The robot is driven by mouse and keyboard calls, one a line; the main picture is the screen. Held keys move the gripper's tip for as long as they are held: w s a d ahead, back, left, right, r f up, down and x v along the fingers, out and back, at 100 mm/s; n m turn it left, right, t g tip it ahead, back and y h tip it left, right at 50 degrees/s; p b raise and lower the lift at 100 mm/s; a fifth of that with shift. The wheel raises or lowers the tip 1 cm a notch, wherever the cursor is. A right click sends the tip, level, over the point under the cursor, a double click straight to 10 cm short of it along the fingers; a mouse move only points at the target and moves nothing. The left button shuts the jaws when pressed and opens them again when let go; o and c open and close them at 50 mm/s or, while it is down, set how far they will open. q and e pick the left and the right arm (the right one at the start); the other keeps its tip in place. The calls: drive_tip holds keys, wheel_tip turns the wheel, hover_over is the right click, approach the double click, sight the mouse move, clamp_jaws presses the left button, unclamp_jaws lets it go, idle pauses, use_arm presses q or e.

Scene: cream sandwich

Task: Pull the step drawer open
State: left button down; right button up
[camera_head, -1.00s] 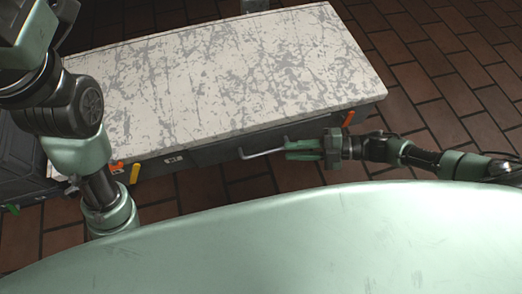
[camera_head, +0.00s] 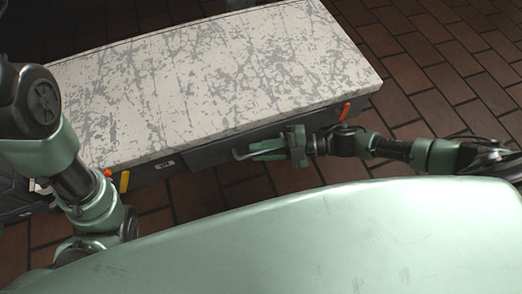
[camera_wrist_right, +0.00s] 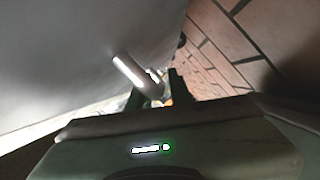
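The drawer (camera_head: 212,153) has a dark grey front below the counter, and it looks flush with the unit. Its pale bar handle (camera_head: 239,154) sticks out from the front. The handle also shows in the right wrist view (camera_wrist_right: 130,72). My right gripper (camera_head: 258,151) reaches in from the right at the handle. In the wrist view its dark fingers (camera_wrist_right: 156,95) are apart, with the end of the bar between them. I cannot tell whether they touch it. My left arm shows at the left, but its gripper is out of view.
The worn white countertop (camera_head: 215,75) lies above the drawer. An orange tab (camera_head: 345,112) is to the right of the drawer, and a yellow tab (camera_head: 125,181) is to the left. Brick-tiled floor (camera_head: 440,85) is clear at the right.

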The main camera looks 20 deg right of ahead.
drive_tip(key=shift+c, duration=0.3)
clamp_jaws()
idle(1.1)
